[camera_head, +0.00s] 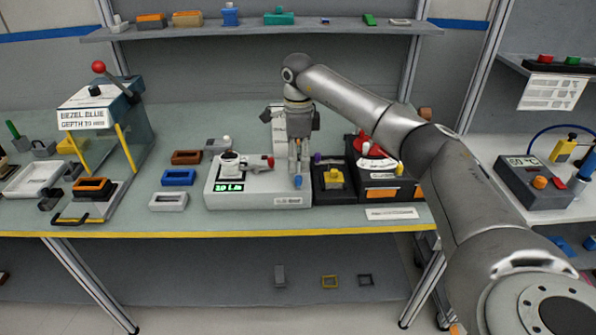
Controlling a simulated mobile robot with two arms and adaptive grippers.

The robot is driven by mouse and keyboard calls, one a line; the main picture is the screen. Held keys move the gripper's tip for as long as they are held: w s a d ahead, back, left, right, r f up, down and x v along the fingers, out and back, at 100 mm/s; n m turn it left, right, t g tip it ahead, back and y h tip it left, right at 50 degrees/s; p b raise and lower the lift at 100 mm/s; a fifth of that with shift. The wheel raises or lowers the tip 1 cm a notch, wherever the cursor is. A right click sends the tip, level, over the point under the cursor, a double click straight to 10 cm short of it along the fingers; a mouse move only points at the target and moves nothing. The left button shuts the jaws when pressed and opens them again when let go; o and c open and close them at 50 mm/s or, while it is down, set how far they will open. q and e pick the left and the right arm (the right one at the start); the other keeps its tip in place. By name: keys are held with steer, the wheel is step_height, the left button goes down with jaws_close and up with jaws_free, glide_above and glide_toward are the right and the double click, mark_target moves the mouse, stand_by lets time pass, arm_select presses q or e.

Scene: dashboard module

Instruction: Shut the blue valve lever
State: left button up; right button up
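A white dashboard module (235,199) with a green-lit display stands on the bench. A small blue tip (298,181), which looks like the end of the blue valve lever, shows at its right side. My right gripper (298,172) points down over it, its fingertips right at the blue tip. The rest of the lever is hidden behind the fingers. I cannot tell whether the fingers touch or grip it. A red-ended handle (267,161) sits left of the gripper. My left gripper is out of view.
Right of the module are a black box with a yellow part (333,179) and a dark unit with a red dial (372,150). Blue, brown and white bezels lie to the left, near a bezel press (103,118). My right arm covers the right foreground.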

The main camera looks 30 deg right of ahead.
mark_target(298, 177)
steer(key=shift+f+p, duration=0.5)
steer(key=shift+f, duration=2.15)
jaws_close()
